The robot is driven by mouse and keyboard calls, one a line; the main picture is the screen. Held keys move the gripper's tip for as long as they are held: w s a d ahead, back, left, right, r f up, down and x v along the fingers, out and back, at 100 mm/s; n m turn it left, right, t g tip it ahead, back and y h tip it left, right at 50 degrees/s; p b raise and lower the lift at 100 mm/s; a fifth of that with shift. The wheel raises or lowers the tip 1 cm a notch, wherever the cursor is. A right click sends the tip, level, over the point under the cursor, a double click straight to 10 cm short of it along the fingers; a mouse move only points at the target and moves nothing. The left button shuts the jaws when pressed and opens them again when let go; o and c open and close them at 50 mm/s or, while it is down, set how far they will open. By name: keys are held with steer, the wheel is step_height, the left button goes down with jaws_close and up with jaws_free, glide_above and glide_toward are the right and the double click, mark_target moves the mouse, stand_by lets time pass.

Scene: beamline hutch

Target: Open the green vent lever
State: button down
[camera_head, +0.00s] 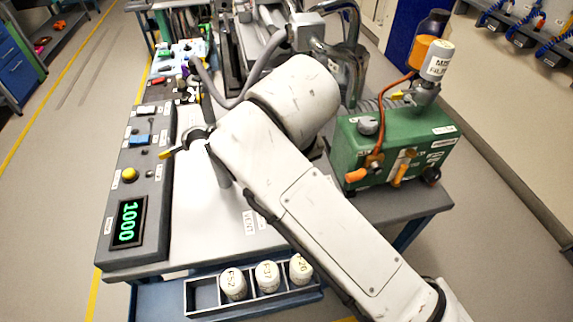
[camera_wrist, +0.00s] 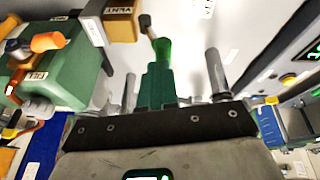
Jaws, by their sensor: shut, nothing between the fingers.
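The green vent lever shows in the wrist view as a green grip (camera_wrist: 163,50) on a short metal shaft with a dark end. It stands beside a tan box (camera_wrist: 120,27) with a VENT label. My gripper (camera_wrist: 158,68) is shut and empty. Its dark green fingers point at the grip, and their tips overlap its lower end in the picture. I cannot tell whether they touch it. In the head view my arm hides the lever and most of my gripper. A VENT label (camera_head: 248,222) shows on the bench panel there.
A green pump box (camera_head: 395,150) with orange handles stands right of my arm and also shows in the wrist view (camera_wrist: 60,65). A grey control panel (camera_head: 155,185) with a green 1000 readout (camera_head: 129,222) lies left. White jars (camera_head: 267,275) sit in a front tray.

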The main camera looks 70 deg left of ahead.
steer(key=shift+r+p, duration=0.6)
steer(key=shift+r, duration=0.1)
steer(key=shift+r, duration=0.1)
